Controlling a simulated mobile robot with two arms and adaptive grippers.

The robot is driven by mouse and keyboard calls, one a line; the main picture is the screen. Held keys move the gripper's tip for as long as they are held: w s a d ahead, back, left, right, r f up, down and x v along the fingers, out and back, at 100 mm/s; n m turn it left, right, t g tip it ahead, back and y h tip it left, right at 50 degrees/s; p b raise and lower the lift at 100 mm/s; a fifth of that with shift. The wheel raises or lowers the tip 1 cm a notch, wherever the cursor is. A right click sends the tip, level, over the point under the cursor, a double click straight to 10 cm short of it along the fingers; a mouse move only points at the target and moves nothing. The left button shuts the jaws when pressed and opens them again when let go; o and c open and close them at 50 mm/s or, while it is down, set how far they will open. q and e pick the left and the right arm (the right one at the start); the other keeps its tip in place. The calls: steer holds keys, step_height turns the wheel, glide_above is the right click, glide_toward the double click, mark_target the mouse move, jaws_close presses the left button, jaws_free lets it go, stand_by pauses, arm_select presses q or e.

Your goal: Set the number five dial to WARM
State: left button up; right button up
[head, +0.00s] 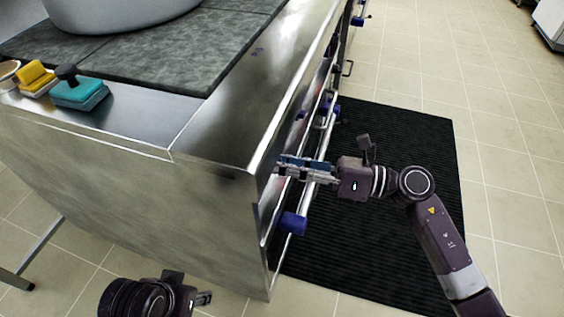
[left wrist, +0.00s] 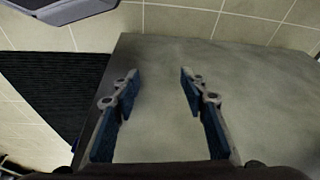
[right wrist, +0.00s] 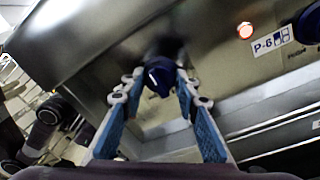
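In the right wrist view a dark blue dial (right wrist: 159,76) sits on the metal front panel between the fingertips of my right gripper (right wrist: 160,82). The fingers are spread, one on each side of it; whether they touch it is unclear. No number or WARM mark for this dial is readable. A second blue dial (right wrist: 309,24) is at the right edge, beside a label (right wrist: 272,41) reading P-6. In the head view my right gripper (head: 281,167) is at the stove's front. My left gripper (left wrist: 160,82) is open and empty, low beside the stove's metal side.
A lit indicator lamp (right wrist: 245,30) is on the panel. Metal rails run along the stove front, with another blue dial (head: 293,223) low near the corner. A black mat (head: 400,130) lies on the floor.

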steer(key=c, duration=0.4)
arm_select(q)
steer(key=shift+r, duration=0.15)
arm_select(e)
steer(key=shift+m+p, duration=0.8)
steer(key=m+p, duration=0.3)
steer(key=m, duration=0.1)
steer(key=shift+r+m+p, duration=0.1)
steer(key=shift+m+p, duration=0.3)
steer(key=m+p, duration=0.1)
steer(key=m, duration=0.1)
steer(key=m+p, duration=0.1)
steer(key=m, duration=0.1)
steer(key=shift+f+t+y+p, duration=0.2)
steer(key=shift+t+y+p, duration=0.1)
steer(key=shift+t+p, duration=0.1)
steer(key=shift+c, duration=0.2)
arm_select(q)
steer(key=s+f, duration=0.2)
steer(key=f, duration=0.9)
steer(key=s+f+g, duration=0.1)
steer(key=s+f, duration=0.1)
steer(key=f, duration=1)
steer(key=shift+s+a+g, duration=0.15)
steer(key=shift+s+g, duration=0.15)
steer(key=shift+s, duration=0.1)
arm_select(e)
steer(key=shift+m, duration=0.5)
arm_select(q)
steer(key=shift+f, duration=0.1)
